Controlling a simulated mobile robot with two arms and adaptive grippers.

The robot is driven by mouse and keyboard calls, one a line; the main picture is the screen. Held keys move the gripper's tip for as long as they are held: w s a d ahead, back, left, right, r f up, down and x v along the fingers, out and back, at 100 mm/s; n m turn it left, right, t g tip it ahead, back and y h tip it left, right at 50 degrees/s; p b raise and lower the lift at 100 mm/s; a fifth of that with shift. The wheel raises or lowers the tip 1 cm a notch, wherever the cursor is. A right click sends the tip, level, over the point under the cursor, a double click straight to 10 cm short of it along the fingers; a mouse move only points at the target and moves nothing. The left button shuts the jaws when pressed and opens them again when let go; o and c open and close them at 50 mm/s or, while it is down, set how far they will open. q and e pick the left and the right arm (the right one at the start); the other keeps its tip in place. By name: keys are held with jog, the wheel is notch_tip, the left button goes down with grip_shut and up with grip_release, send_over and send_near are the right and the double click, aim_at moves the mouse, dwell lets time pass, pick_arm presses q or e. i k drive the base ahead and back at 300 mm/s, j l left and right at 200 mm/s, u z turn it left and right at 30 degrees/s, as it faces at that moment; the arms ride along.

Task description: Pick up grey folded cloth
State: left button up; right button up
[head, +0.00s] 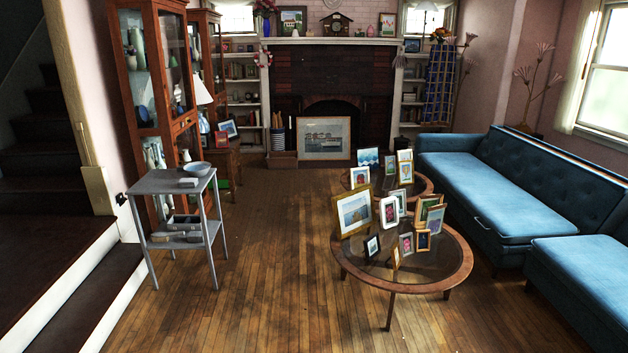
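A grey side table (155,186) stands at the left, in front of the wooden cabinet. A small pale grey flat item (188,182) lies near the front edge of its top; it may be the folded cloth, but it is too small to be sure. A blue-grey bowl (196,168) sits just behind it on the same top. The lower shelf holds a grey open box (183,222) and small greyish items (165,237) that I cannot clearly identify. Neither of my grippers shows in the head view.
Open wooden floor (265,260) lies between the side table and a round glass-topped table (405,289) crowded with picture frames. A blue sofa (500,190) lines the right. Glass-fronted cabinets (155,80) stand behind the side table. A raised step (70,290) borders the left.

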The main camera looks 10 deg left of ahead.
aim_at(183, 183)
jog(key=i+u, duration=0.15)
jog(key=i, duration=0.5)
jog(key=i+u, duration=0.15)
jog(key=i, duration=0.45)
jog(key=i+l+u, duration=0.1)
jog(key=i, duration=0.5)
jog(key=i+j+u, duration=0.1)
jog(key=i+u, duration=0.15)
jog(key=i, duration=0.4)
jog(key=i+u, duration=0.25)
jog(key=i, duration=0.4)
jog(key=i+l+u, duration=0.25)
jog(key=i, duration=0.35)
